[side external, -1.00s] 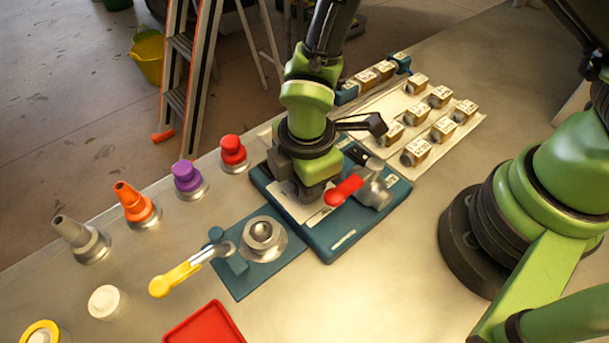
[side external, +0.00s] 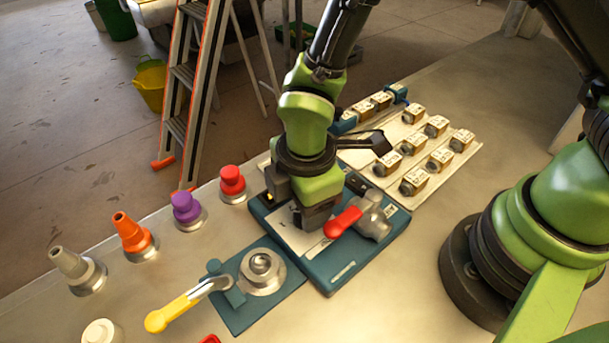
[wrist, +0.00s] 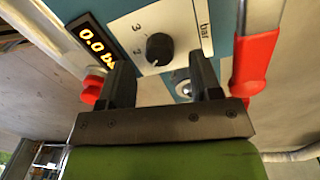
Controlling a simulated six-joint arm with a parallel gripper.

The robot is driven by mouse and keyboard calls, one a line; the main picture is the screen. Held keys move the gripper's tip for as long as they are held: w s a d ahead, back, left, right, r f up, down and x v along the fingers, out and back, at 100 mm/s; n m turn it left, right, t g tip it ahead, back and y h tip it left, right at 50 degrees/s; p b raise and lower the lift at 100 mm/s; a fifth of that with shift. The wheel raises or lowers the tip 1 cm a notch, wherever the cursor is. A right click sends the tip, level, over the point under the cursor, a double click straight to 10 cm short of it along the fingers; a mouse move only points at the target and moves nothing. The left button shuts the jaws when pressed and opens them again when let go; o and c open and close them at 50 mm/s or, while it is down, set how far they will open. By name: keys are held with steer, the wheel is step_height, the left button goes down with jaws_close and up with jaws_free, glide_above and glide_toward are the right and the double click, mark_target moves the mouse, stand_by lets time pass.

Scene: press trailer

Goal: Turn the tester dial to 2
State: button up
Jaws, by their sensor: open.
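The tester is a teal box with a pale panel (side external: 290,240); my gripper covers much of it in the side view. In the wrist view its black round dial (wrist: 159,49) sits on the white panel, with the printed numbers 3 and 2 on its left side. I cannot tell which number its pointer faces. A lit display (wrist: 95,43) reads 0.0 bar. My gripper (wrist: 163,82) is open and empty, its two fingers on either side of the dial in the picture. In the side view my gripper (side external: 313,225) points down over the panel; contact cannot be told.
A red lever (side external: 343,222) with a metal valve stands right beside my gripper. A yellow-handled clamp (side external: 172,313) is on a teal plate at front left. Coloured plugs, such as the red one (side external: 232,181), line the left. Several small blocks lie on a tray (side external: 371,165) behind.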

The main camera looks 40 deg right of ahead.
step_height(320, 180, up, 7)
steer(key=shift+s+r, duration=0.15)
steer(key=shift+s, duration=0.05)
stand_by(0.3)
steer(key=m, duration=2)
steer(key=shift+w+f+g, duration=0.3)
steer(key=shift+f, duration=0.1)
step_height(320, 180, down, 9)
steer(key=shift+f, duration=0.1)
